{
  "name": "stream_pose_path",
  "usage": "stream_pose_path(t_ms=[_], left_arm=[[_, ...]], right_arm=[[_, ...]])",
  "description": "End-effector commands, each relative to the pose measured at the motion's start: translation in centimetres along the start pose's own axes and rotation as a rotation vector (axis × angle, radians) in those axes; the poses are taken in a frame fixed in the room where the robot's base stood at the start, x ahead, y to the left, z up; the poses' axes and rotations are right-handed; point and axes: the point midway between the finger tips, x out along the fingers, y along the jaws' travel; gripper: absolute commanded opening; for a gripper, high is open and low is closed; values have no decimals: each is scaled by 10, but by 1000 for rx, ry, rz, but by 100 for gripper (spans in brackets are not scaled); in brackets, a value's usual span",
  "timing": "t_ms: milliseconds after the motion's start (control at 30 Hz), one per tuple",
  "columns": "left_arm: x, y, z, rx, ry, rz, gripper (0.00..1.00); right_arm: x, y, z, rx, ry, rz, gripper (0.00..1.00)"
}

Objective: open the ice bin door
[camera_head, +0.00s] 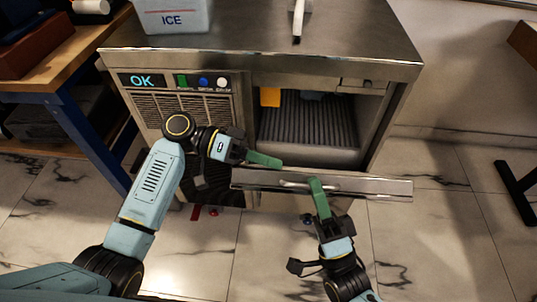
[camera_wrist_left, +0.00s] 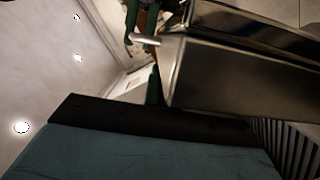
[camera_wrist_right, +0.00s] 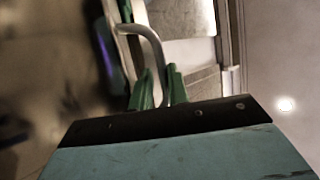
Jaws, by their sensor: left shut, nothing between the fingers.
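The ice bin door (camera_head: 375,187) stands swung out in front of the ice maker, its edge facing up and the bin opening (camera_head: 310,115) uncovered behind it. Its metal handle (camera_head: 292,184) is on the front face and also shows in the right wrist view (camera_wrist_right: 153,42). My left gripper (camera_head: 268,160) is shut and empty, at the inner side of the door near its left end. My right gripper (camera_head: 317,190) is at the handle; in the right wrist view the bar runs between its green fingers (camera_wrist_right: 160,88). Whether they clamp it is unclear.
The steel ice maker (camera_head: 340,45) bears a control panel with an OK display (camera_head: 142,81). A white ICE container (camera_head: 172,17) and a white-handled tool (camera_head: 298,20) are on top. A blue-legged wooden bench (camera_head: 85,45) stands left.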

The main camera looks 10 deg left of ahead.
Motion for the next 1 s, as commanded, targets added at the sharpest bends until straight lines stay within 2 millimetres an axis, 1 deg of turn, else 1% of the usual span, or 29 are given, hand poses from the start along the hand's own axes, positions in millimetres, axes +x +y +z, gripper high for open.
stream_pose_path(t_ms=[33, 400, 533, 667, 900, 1000], left_arm=[[4, -2, 9, -14, -20, 9, 0], [2, -1, 6, -9, -12, 5, 0], [2, -1, 5, -8, -10, 5, 0], [2, -1, 4, -7, -9, 4, 0], [2, -1, 4, -7, -8, 4, 0], [2, -1, 4, -6, -8, 4, 0]], right_arm=[[2, 3, -3, -4, 4, 4, 19], [1, 1, -1, -3, 1, 1, 19], [-8, 1, -1, -3, -1, 1, 19], [-29, 2, -1, -3, -2, 5, 19], [-81, 2, -2, -4, 1, 4, 19], [-98, 2, -3, -6, 4, 2, 19]])
